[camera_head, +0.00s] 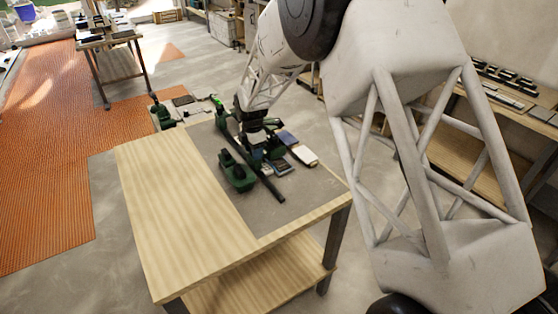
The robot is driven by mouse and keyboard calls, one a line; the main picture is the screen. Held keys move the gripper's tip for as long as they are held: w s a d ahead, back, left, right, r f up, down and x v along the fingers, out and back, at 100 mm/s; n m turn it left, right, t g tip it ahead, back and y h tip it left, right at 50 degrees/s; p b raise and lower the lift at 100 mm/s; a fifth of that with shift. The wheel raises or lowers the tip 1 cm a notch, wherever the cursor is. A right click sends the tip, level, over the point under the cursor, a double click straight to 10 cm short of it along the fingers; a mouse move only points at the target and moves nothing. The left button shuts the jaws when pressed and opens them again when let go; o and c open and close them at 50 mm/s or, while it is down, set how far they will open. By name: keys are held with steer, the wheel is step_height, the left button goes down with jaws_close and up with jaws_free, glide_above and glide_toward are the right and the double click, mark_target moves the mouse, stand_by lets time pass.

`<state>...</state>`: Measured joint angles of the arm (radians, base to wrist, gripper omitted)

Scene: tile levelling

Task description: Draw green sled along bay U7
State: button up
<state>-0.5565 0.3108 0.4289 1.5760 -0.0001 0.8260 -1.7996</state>
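A dark green tool with a raised part (236,172) sits on a grey work surface (305,204) to the left of a long dark bar (270,186). The bar runs from the back left towards the front right. I cannot tell which green thing is the sled, and no U7 label is readable. My gripper (257,148) is low over the surface, close to the bar and right of the dark green tool. Its fingers are too small and dark to tell whether they are open or touch anything.
Dark and pale flat boxes (304,155) lie right of my gripper. The wooden left part of the table (165,200) is bare. Another green tool (162,116) stands beyond the table's far edge. My arm hides much of the right side.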

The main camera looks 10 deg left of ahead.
steer(key=shift+r, duration=0.15)
steer(key=shift+r, duration=3.35)
